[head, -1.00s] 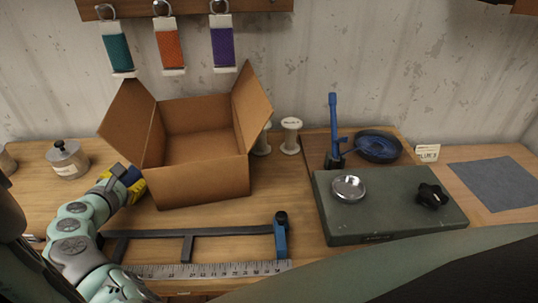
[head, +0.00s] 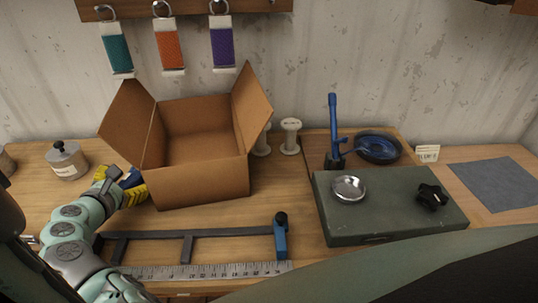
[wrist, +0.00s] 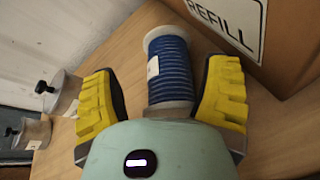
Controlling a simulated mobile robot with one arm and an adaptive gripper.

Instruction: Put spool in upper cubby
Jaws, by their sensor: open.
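A blue-wound spool (wrist: 170,68) with pale flanges and a small white label lies between the two yellow fingers of my gripper (wrist: 164,88) in the wrist view. The fingers are spread, with gaps showing on both sides of the spool. In the head view my gripper (head: 126,182) is low at the left side of the cardboard box, and a bit of blue shows there, mostly hidden by the hand. No cubby can be made out in these frames.
The open cardboard box (head: 204,184) stands close beside my gripper. Two white spools (head: 290,137) (head: 262,143) stand behind its right side. A lidded metal jar (head: 67,161) is at the left. A metal frame tool (head: 187,247) and a ruler (head: 210,270) lie in front.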

